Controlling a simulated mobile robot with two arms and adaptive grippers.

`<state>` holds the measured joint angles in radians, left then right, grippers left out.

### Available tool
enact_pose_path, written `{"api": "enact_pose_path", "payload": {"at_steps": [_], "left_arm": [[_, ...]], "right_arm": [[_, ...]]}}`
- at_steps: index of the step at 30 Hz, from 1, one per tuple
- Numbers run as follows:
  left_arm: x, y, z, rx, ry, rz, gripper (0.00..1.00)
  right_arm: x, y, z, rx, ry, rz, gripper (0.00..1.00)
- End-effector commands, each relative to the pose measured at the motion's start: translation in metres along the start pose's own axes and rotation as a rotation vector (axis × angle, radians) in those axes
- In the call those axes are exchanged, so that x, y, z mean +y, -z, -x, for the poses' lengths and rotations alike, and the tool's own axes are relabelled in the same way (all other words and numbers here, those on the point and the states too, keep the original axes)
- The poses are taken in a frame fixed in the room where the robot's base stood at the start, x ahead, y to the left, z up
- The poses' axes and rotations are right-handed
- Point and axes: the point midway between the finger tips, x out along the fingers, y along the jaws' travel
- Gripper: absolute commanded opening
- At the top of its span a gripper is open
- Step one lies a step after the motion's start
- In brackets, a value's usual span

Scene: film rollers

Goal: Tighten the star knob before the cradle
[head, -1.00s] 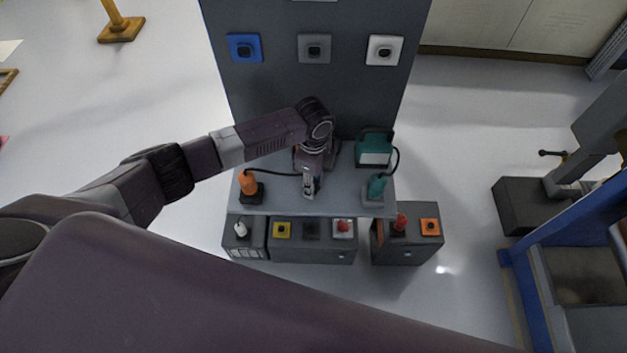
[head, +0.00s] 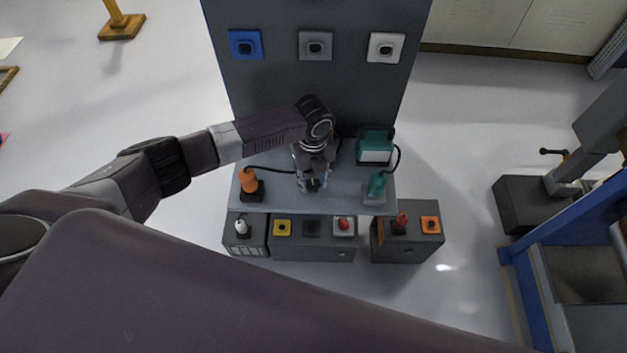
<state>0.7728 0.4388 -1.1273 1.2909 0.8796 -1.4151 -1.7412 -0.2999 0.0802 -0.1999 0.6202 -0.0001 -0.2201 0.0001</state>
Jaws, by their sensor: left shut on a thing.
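My left gripper (head: 313,186) reaches down to the grey bench top, near the middle of its front edge. Its fingers are apart, on either side of a small dark knob (head: 314,183), and are shut on it. The knob is mostly hidden, so its star shape cannot be made out. To the left, an orange-handled tool (head: 249,180) stands in a black cradle (head: 252,194). To the right, a teal tool (head: 377,185) stands in a grey cradle (head: 374,198). My right gripper is not in view.
A teal box (head: 375,147) with a handle stands at the back right of the bench (head: 340,195); cables run to both tools. A dark panel (head: 290,85) rises behind. Low boxes (head: 312,244) with coloured buttons sit in front. A blue-framed machine (head: 540,285) stands right.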

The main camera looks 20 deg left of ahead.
Motion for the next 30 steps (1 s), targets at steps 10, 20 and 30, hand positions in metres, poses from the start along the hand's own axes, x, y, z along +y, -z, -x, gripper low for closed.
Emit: {"api": "enact_pose_path", "payload": {"at_steps": [10, 20, 30], "left_arm": [[-0.0007, 0.0002, 0.0007, 0.0, 0.003, -0.095, 0.08], [-0.0006, 0.0003, 0.0008, 0.0, 0.002, -0.102, 0.08], [-0.0003, 0.0002, 0.0005, 0.0, 0.001, -0.101, 0.5]], "right_arm": [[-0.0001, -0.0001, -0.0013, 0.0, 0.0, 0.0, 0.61], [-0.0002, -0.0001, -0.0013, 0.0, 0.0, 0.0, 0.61], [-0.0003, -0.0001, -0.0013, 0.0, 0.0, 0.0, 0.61]]}}
